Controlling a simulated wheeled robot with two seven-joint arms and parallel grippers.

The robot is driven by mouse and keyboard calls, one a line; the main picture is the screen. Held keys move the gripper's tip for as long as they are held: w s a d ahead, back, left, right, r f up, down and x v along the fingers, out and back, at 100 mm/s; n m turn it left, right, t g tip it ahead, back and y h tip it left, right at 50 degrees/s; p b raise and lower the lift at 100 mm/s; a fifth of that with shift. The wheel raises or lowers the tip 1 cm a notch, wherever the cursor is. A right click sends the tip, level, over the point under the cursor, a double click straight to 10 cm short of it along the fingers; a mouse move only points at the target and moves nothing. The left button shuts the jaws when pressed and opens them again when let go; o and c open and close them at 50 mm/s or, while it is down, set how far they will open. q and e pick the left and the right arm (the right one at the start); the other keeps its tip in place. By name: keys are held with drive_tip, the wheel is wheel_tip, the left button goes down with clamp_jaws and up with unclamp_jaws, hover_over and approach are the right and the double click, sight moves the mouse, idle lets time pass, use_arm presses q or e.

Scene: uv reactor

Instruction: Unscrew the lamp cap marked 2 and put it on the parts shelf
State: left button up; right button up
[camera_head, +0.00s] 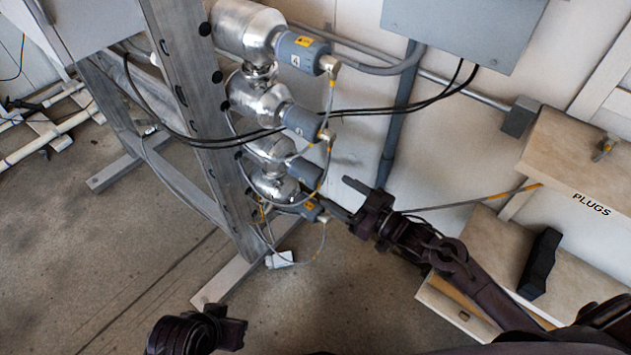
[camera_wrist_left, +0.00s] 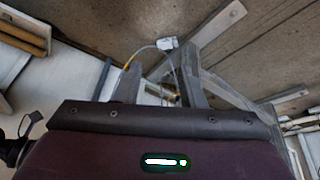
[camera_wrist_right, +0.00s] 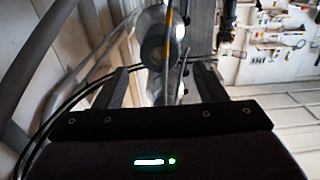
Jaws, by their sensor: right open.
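Grey lamp caps stick out of a column of shiny metal chambers in the head view. The top cap (camera_head: 297,52) shows a 4; the one below (camera_head: 302,121) has a marking too small to read. A third sits behind cables, and a bottom cap (camera_head: 309,208) has a yellow label. I cannot make out which is marked 2. My right gripper (camera_head: 345,198) is open and empty, right of the bottom caps. A round grey cap end (camera_wrist_right: 154,52) shows beyond its fingers in the right wrist view. My left gripper (camera_head: 240,334) is low, away from the caps; its fingers are apart and empty.
A shelf labelled PLUGS (camera_head: 565,165) stands at the right, with a small fitting on it. A lower shelf (camera_head: 575,262) holds a black block (camera_head: 540,262). The floor in front is clear.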

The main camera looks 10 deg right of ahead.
sight(320, 181)
drive_tip(key=b+x, duration=0.1)
drive_tip(key=x, duration=0.5)
drive_tip(key=shift+w+b, duration=0.15)
drive_tip(key=shift+b, duration=0.25)
use_arm(q)
drive_tip(key=shift+w+d+f+m+t+h, duration=0.1)
drive_tip(key=shift+w+d+t+h, duration=0.15)
drive_tip(key=shift+d, duration=0.3)
drive_tip(key=shift+w+d+r+m+t+h, duration=0.1)
drive_tip(key=shift+d+t+h, duration=0.1)
drive_tip(key=shift+d+t, duration=0.25)
drive_tip(key=shift+w+d+f+m+t+h, duration=0.1)
drive_tip(key=shift+w+d+t+h, duration=0.15)
drive_tip(key=shift+d, duration=0.4)
use_arm(e)
drive_tip(key=shift+x, duration=1.25)
drive_tip(key=c, duration=1)
drive_tip(key=shift+f+n+b, duration=0.1)
drive_tip(key=shift+n+b, duration=0.4)
drive_tip(key=shift+n, duration=0.6)
drive_tip(key=shift+c, duration=0.2)
use_arm(q)
drive_tip(key=shift+s+f, duration=0.1)
drive_tip(key=shift+f, duration=0.4)
use_arm(e)
drive_tip(key=n, duration=0.3)
